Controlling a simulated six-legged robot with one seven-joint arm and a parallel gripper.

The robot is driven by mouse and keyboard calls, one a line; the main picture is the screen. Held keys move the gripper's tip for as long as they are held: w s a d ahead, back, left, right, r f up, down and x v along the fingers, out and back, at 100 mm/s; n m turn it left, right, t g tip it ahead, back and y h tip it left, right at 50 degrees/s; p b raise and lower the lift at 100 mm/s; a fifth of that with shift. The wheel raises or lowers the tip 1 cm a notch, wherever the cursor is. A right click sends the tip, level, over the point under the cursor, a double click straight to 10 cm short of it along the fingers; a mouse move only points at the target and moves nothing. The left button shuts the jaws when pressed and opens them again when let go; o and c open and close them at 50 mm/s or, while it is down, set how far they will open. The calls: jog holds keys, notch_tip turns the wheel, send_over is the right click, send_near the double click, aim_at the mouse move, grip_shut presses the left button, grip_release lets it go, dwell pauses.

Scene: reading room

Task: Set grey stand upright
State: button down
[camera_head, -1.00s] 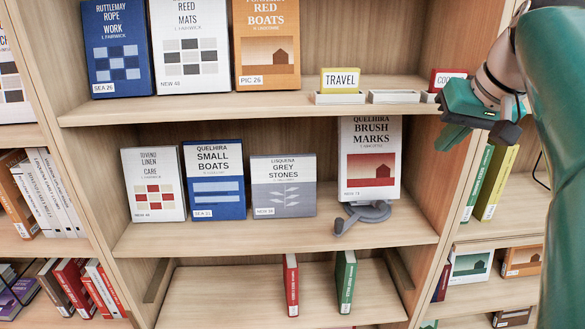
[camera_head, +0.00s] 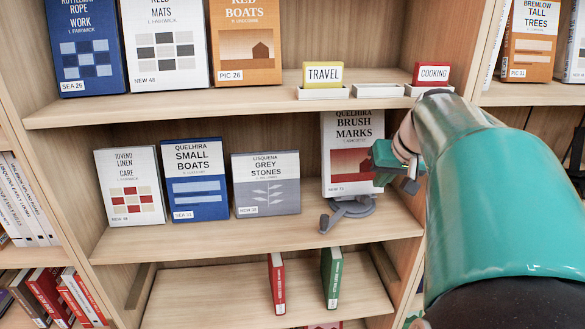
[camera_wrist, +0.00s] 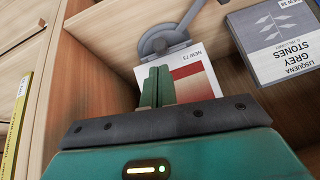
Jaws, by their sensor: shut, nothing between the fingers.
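The grey stand (camera_head: 346,212) is on the middle shelf at the right, with a rounded grey part and a curved arm towards the front left. The Brush Marks book (camera_head: 352,140) rises upright right behind or against it; I cannot tell how they touch. The stand also shows in the wrist view (camera_wrist: 165,38), beyond the book (camera_wrist: 199,72). My gripper (camera_head: 381,180) is at the book's right edge, above the stand. In the wrist view its green fingers (camera_wrist: 157,80) are together and empty, in front of the book cover; contact is unclear.
The Grey Stones book (camera_head: 266,183) stands left of the stand, with bare shelf between. The shelf's right side wall (camera_head: 399,215) is close to my gripper. The upper shelf edge (camera_head: 220,112) overhangs, with small Travel (camera_head: 323,75) and Cooking (camera_head: 431,75) signs.

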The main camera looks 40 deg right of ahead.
aim_at(370, 202)
jog(key=x, duration=0.4)
jog(key=shift+w+a, duration=0.1)
jog(key=shift+w, duration=0.2)
jog(key=shift+s, duration=0.15)
jog(key=shift+s+a+f+t+h, duration=0.35)
jog(key=shift+f+t, duration=0.15)
jog(key=shift+f, duration=0.1)
jog(key=shift+s+a+f, duration=0.1)
jog(key=shift+s+f, duration=0.1)
jog(key=shift+f, duration=0.3)
jog(key=shift+s+a+f, duration=0.1)
jog(key=shift+s+f, duration=0.1)
jog(key=shift+f, duration=0.25)
jog(key=shift+r, duration=0.1)
